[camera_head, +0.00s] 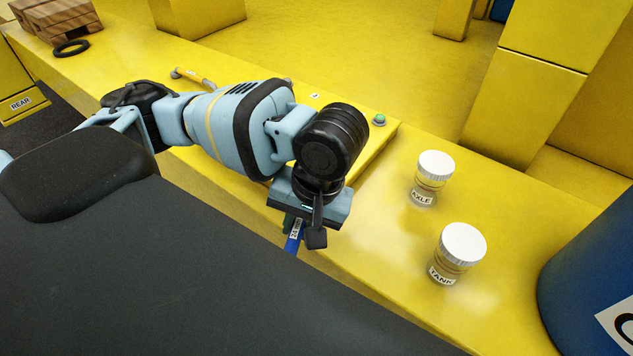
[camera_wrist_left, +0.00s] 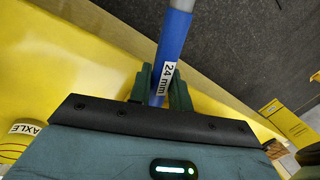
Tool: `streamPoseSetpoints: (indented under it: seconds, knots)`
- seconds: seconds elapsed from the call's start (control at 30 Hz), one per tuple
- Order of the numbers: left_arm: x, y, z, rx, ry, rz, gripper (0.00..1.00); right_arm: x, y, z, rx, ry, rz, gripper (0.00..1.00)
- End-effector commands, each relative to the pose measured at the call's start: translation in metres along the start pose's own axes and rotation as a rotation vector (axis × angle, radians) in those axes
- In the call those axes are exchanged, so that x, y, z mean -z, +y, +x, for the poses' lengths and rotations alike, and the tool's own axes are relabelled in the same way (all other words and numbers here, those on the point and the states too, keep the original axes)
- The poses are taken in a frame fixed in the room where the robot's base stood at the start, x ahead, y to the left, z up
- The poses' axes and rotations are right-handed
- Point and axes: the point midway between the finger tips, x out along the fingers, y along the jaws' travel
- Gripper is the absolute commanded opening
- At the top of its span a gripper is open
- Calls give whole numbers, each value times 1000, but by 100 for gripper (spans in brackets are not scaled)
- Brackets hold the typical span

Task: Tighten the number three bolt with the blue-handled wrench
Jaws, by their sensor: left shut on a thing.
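The blue-handled wrench (camera_head: 294,238) is in my left gripper (camera_head: 302,226), over the near edge of the yellow surface; only a short piece shows in the head view. In the left wrist view its blue handle (camera_wrist_left: 174,40) carries a "24 mm" label and runs up between the dark green fingers of the gripper (camera_wrist_left: 161,86), shut on it. The wrench's head is out of view. A green-topped fitting (camera_head: 379,119) sits on the raised yellow block beyond my wrist. A small label (camera_head: 314,96) there is too small to read surely. My arm hides much of the block. My right gripper is not in view.
Jars labelled AXLE (camera_head: 434,172) and TANK (camera_head: 459,248) stand right of my gripper, with a blue drum (camera_head: 590,270) further right. An orange-handled tool (camera_head: 197,79) lies behind my arm. A black ring (camera_head: 70,48) and wooden pallet (camera_head: 55,18) are far left.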

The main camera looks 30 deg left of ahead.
Motion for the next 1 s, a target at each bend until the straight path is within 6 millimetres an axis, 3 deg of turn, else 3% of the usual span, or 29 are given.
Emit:
streamPoseSetpoints:
  seconds: [0.43, 1.0]
  knots:
    - [1, 2, -3, -1, -3, -30, 0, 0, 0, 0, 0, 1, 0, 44]
    - [1, -5, -31, -2, -2, -27, 0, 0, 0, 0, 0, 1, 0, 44]
